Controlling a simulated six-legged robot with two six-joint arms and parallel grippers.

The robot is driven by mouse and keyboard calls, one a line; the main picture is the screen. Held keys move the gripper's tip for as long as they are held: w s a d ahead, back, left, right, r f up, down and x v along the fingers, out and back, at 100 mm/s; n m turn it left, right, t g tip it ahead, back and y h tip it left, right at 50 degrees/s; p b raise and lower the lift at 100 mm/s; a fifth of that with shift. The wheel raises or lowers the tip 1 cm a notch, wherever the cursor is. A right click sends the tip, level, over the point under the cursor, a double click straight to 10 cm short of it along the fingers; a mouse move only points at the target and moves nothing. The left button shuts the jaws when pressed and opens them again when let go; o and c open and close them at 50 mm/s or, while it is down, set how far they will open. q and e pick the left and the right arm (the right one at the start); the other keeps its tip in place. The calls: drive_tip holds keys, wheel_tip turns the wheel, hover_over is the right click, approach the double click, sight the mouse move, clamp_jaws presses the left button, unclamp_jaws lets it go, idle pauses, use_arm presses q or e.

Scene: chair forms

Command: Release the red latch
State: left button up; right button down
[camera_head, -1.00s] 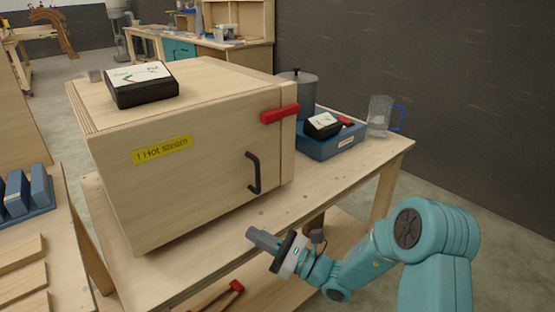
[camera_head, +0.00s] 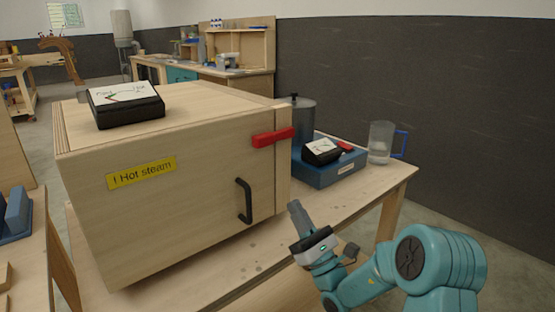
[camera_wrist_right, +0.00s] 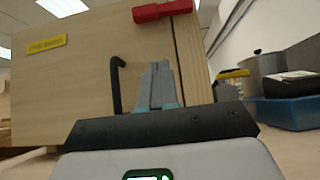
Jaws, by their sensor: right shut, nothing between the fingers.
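The red latch (camera_head: 273,138) lies across the seam at the right end of the wooden box's front (camera_head: 200,150). It also shows at the top of the right wrist view (camera_wrist_right: 163,11). Below it is the black door handle (camera_head: 244,201), which also shows in the wrist view (camera_wrist_right: 116,84). My right gripper (camera_head: 295,206) is shut and empty, pointing up, below the latch and right of the handle, apart from both. Its closed fingers show in the wrist view (camera_wrist_right: 158,72). My left gripper is not in view.
The box bears a yellow label reading "Hot steam" (camera_head: 141,172), and a black gauge (camera_head: 125,104) sits on top. Right of the box are a grey pot (camera_head: 303,117), a blue tray (camera_head: 333,175) with a smaller gauge, and a glass jug (camera_head: 381,145). The table front is clear.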

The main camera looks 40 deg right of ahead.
sight(274, 137)
drive_tip(key=x, duration=1)
drive_tip(key=shift+p, duration=0.35)
wheel_tip(274, 137, up, 4)
drive_tip(key=shift+f, duration=0.15)
drive_tip(key=shift+s+d, duration=0.1)
